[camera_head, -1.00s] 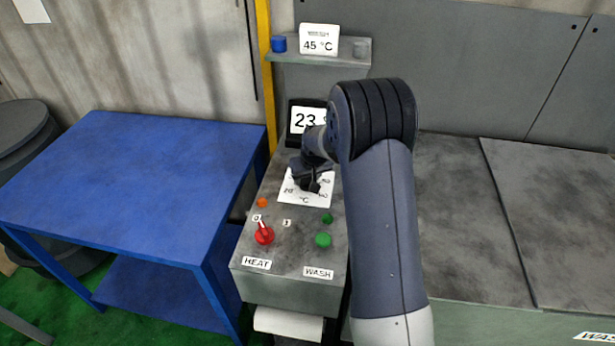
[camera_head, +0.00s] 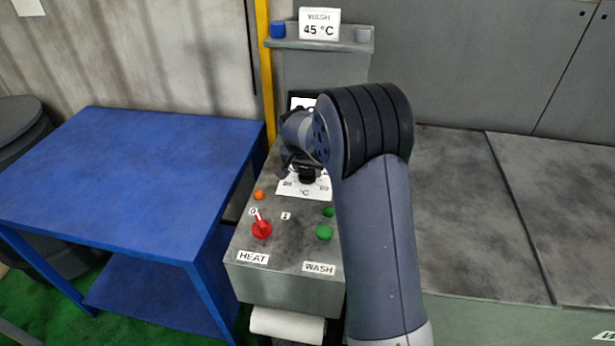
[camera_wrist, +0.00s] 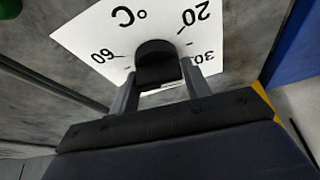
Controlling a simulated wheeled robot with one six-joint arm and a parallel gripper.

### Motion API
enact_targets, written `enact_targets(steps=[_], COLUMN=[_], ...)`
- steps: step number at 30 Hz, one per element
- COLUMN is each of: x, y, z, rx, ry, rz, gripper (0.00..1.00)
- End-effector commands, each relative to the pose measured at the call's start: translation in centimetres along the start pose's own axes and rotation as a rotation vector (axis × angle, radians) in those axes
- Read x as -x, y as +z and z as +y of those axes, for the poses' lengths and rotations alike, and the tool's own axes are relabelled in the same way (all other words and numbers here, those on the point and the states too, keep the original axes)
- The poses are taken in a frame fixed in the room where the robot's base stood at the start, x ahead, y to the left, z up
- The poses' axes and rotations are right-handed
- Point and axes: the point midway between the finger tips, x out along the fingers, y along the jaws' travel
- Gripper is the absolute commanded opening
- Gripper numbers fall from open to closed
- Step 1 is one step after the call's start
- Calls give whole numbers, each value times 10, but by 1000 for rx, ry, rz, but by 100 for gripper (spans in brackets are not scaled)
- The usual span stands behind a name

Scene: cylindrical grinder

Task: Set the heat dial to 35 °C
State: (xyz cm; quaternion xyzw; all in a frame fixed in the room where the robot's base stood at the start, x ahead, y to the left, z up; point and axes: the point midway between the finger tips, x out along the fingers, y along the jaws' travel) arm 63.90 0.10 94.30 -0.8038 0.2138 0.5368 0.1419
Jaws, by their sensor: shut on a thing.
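The heat dial is a black knob (camera_wrist: 157,66) on a white scale plate (camera_wrist: 95,32) marked °C. In the wrist view the plate's 20, 30 and 60 marks show upside down. My gripper (camera_wrist: 158,85) is shut on the knob, one finger on each side. In the head view the knob (camera_head: 306,177) shows below my gripper (camera_head: 302,165), and the plate (camera_head: 291,191) is partly covered by it. The knob's pointer and the 35 position cannot be made out. The dark display (camera_head: 300,101) behind is mostly hidden by my arm, its reading unseen.
A red switch (camera_head: 261,229) labelled HEAT and a green button (camera_head: 324,233) labelled WASH are on the panel front. An orange lamp (camera_head: 258,195) and a green lamp (camera_head: 328,212) sit nearby. A "WASH 45 °C" card (camera_head: 319,23) stands on the shelf behind. A blue table (camera_head: 130,170) is left.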

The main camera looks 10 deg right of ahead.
Motion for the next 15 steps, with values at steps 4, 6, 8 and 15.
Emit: enact_targets(steps=[4, 6, 8, 15], x=[-4, -3, -3, -1], y=[1, 1, 1, 0], z=[-1, -1, -1, -1], rx=[-128, -189, -242, -452], ry=[52, 77, 98, 186], rz=[2, 2, 2, 0], gripper=[23, 23, 23, 23])
